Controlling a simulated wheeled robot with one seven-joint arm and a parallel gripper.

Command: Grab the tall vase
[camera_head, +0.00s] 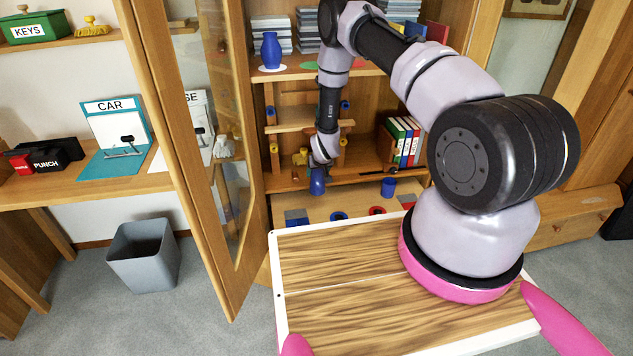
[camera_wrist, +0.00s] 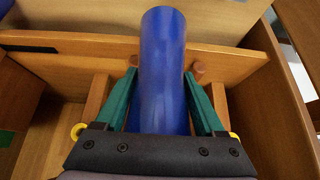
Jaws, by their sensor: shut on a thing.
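The tall vase (camera_wrist: 164,75) is a smooth blue cylinder in the wrist view. It stands between the two green fingers of my gripper (camera_wrist: 161,78), which is shut on it. In the head view my gripper (camera_head: 319,166) is in front of the cabinet, and the lower part of the vase (camera_head: 317,185) shows below it. My gripper hides the rest of the vase there. I cannot tell whether its base touches anything.
Another blue vase (camera_head: 271,50) stands on a white disc on the upper shelf. The open glass door (camera_head: 225,130) is at the left.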

